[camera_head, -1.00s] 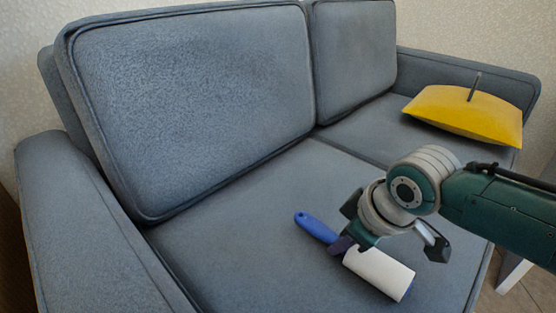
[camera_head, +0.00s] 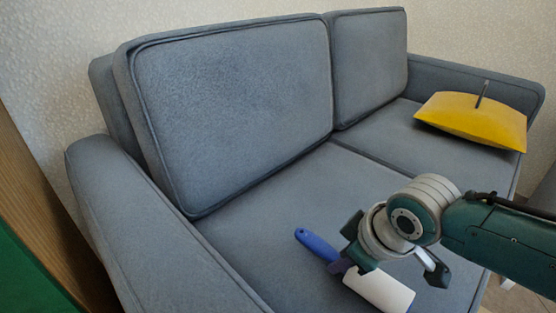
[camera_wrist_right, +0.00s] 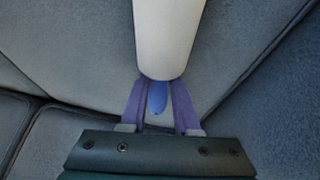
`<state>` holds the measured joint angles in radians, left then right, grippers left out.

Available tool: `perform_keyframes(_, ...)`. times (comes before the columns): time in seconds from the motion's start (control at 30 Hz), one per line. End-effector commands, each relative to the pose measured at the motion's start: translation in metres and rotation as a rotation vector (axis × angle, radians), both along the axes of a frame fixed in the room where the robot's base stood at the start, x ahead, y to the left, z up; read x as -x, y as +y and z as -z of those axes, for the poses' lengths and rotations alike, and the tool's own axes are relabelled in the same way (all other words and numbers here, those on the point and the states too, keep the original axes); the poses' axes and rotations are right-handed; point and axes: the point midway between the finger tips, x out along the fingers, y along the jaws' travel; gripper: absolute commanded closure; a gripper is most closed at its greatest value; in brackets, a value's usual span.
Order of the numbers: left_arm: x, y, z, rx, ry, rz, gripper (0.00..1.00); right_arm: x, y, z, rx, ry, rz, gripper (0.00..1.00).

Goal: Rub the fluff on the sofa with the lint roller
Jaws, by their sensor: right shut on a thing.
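The lint roller has a blue handle (camera_head: 316,243) and a white roller head (camera_head: 380,290). My right gripper (camera_head: 341,266) is shut on it near the join of handle and head. In the right wrist view the white head (camera_wrist_right: 168,38) lies beyond the purple fingers (camera_wrist_right: 160,105), with a bit of blue handle between them. The roller is over the seat of the grey-blue sofa (camera_head: 262,225). I cannot tell whether it touches the seat. I cannot make out any fluff on the sofa. My left gripper is not in view.
A yellow cushion (camera_head: 470,120) with a thin grey stick (camera_head: 482,94) standing up from it is at the sofa's right end. The left armrest (camera_head: 130,215) is near. A wooden panel (camera_head: 32,185) and a green surface (camera_head: 25,275) are at the left edge. The middle seat is clear.

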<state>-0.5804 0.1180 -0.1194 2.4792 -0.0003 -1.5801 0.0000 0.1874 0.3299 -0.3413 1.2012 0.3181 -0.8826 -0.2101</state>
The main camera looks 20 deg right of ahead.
Motion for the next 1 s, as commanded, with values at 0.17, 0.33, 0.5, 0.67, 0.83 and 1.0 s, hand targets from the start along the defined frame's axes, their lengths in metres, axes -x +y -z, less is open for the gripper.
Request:
perform_keyframes(0.17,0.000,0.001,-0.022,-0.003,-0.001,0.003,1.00,0.001,-0.002,-0.027,0.005,-0.002,0.001,1.00)
perform_keyframes(0.33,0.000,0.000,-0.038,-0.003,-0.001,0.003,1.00,0.001,-0.002,-0.040,0.004,-0.002,0.002,1.00)
perform_keyframes(0.5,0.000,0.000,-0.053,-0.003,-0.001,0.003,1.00,0.002,-0.002,-0.054,0.005,-0.002,0.003,1.00)
perform_keyframes(0.67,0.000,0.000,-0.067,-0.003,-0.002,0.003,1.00,0.002,-0.002,-0.066,0.004,-0.002,0.005,1.00)
perform_keyframes(0.83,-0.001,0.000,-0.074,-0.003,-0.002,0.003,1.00,0.003,-0.002,-0.072,0.004,-0.004,0.006,1.00)
perform_keyframes(1.0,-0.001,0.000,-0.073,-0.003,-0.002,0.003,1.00,0.003,-0.003,-0.070,0.004,-0.004,0.006,1.00)
